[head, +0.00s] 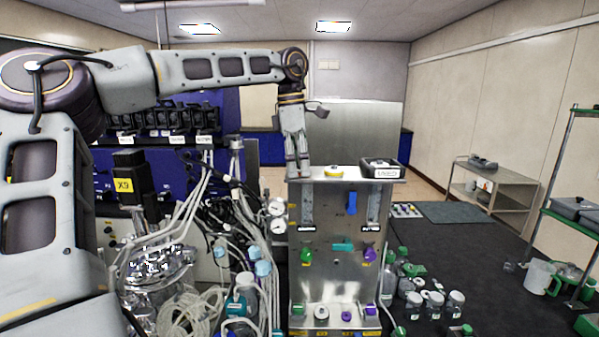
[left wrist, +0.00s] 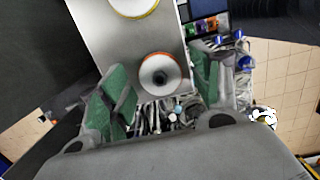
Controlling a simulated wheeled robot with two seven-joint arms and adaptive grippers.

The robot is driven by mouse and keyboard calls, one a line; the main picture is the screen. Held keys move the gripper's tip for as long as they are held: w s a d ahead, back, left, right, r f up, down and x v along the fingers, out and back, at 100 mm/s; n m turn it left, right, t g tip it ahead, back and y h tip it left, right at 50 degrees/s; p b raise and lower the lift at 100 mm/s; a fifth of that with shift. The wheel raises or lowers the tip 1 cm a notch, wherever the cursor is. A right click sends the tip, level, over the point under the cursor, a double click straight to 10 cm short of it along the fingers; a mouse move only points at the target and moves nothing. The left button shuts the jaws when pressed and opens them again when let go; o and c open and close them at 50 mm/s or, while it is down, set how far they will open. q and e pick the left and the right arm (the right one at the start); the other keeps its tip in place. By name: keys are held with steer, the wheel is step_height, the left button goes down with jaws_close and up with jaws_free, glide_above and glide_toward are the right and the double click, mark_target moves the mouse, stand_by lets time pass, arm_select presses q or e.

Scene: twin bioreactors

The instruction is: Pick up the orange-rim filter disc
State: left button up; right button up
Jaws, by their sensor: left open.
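The orange-rim filter disc (left wrist: 160,75) shows in the left wrist view, a pale disc with a dark centre, near the edge of a metal cabinet top (left wrist: 122,50). My left gripper (left wrist: 163,84) is open and empty, its green-padded fingers on either side of the disc in that view. I cannot tell whether they touch it. In the head view my left gripper (head: 298,170) points down at the left end of the cabinet top, and I cannot make out the orange-rim disc there. My right gripper is in neither view.
A yellow-rim disc (head: 333,171) lies on the cabinet top to the right, and a dark labelled box (head: 381,169) stands at its right end. Tubing and glassware (head: 190,265) crowd the left. Several jars (head: 435,300) stand on the dark surface at right.

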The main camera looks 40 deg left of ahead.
arm_select(q)
steer(key=c, duration=0.8)
steer(key=shift+r, duration=0.1)
steer(key=shift+r+b, duration=0.3)
steer(key=shift+r, duration=4.65)
steer(key=shift+f, duration=0.1)
